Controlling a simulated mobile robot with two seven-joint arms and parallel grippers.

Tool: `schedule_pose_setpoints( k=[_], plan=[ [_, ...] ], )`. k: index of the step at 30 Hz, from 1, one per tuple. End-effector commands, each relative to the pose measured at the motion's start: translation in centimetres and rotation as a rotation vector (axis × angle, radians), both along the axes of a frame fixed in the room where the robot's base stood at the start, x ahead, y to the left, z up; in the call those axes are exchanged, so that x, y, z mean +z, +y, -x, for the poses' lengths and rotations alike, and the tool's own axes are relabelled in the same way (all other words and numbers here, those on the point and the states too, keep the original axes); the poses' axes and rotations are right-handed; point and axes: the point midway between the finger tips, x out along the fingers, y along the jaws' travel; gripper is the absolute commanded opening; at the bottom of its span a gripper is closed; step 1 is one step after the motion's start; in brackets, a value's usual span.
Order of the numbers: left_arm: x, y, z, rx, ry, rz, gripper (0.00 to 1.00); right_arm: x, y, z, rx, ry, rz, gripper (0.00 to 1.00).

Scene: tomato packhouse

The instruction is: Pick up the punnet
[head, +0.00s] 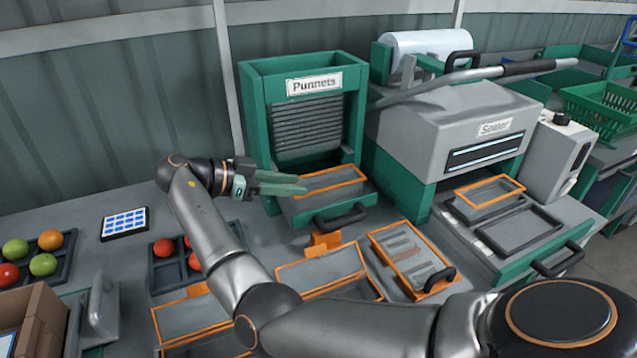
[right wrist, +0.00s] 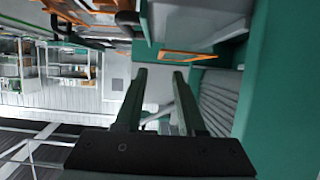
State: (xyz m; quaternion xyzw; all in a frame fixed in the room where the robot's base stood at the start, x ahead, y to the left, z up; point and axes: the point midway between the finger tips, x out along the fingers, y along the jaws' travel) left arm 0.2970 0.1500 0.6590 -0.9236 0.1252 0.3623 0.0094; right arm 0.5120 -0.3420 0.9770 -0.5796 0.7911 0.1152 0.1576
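A punnet with an orange rim (head: 333,181) sits in the mouth of the green dispenser (head: 254,130) labelled "Punnets". In the right wrist view its orange rim (right wrist: 188,57) shows just beyond the fingertips. My right gripper (head: 303,184) is at the left side of the dispenser mouth, by the punnet's left end. In the right wrist view its two fingers (right wrist: 160,75) stand apart with nothing held between them. Whether a finger touches the rim I cannot tell. My left gripper is not in view.
A black handle (head: 341,217) juts out below the dispenser mouth. The sealer (head: 450,120) stands to the right, with another orange-rimmed punnet (head: 489,200) on its drawer. Orange-edged trays (head: 410,262) lie in front. Trays of tomatoes (head: 70,245) and a blue-keyed pad (head: 125,222) are left.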

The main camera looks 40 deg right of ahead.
Motion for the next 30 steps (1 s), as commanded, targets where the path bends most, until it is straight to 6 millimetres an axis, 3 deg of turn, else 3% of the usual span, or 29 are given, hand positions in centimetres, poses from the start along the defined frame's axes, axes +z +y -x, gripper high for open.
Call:
schedule_pose_setpoints(
  k=[6, 14, 21, 30],
  plan=[
    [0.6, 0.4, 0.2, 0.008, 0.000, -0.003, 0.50, -1.4, -3.5, 1.2, -0.003, 0.003, 0.000, 0.39],
    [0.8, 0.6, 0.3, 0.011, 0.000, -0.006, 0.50, -2.3, -5.4, 1.6, -0.002, 0.002, 0.000, 0.39],
    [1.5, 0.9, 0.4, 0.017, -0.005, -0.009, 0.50, -3.9, -8.5, 2.3, -0.002, 0.003, 0.001, 0.39],
    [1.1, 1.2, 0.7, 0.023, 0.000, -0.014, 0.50, -4.4, -9.3, 2.5, -0.001, 0.002, 0.000, 0.39]
  ],
)
